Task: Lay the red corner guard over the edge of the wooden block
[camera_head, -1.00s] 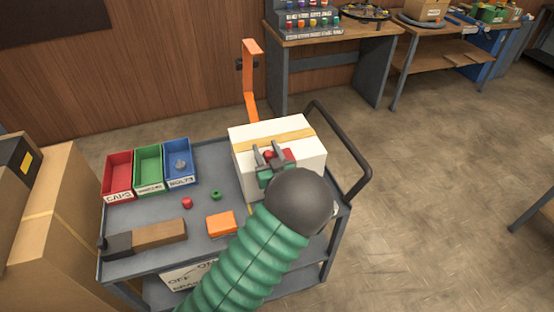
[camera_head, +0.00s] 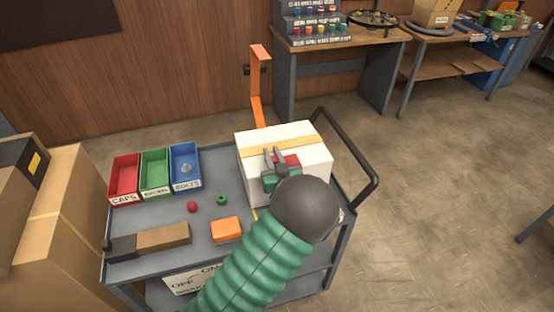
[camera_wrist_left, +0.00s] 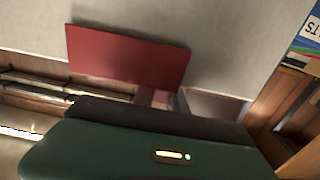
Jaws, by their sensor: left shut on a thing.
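The red corner guard (camera_head: 292,160) shows as a small red patch by my left gripper (camera_head: 275,157), at the top of the white box. In the left wrist view the red guard (camera_wrist_left: 127,57) is a flat red plate in front of a pale surface. My left gripper is shut on it; the grip itself is partly hidden by the hand. The wooden block (camera_head: 163,237) lies on the cart at the front left, with a dark piece at its left end. It is well apart from the guard. My right gripper is not in view.
The white box (camera_head: 318,150) with a tan strip stands on the grey cart (camera_head: 205,225). Red (camera_head: 124,180), green (camera_head: 155,172) and blue (camera_head: 186,168) bins stand at the back left. An orange block (camera_head: 226,230), a red piece (camera_head: 192,207) and a green ring (camera_head: 222,200) lie between.

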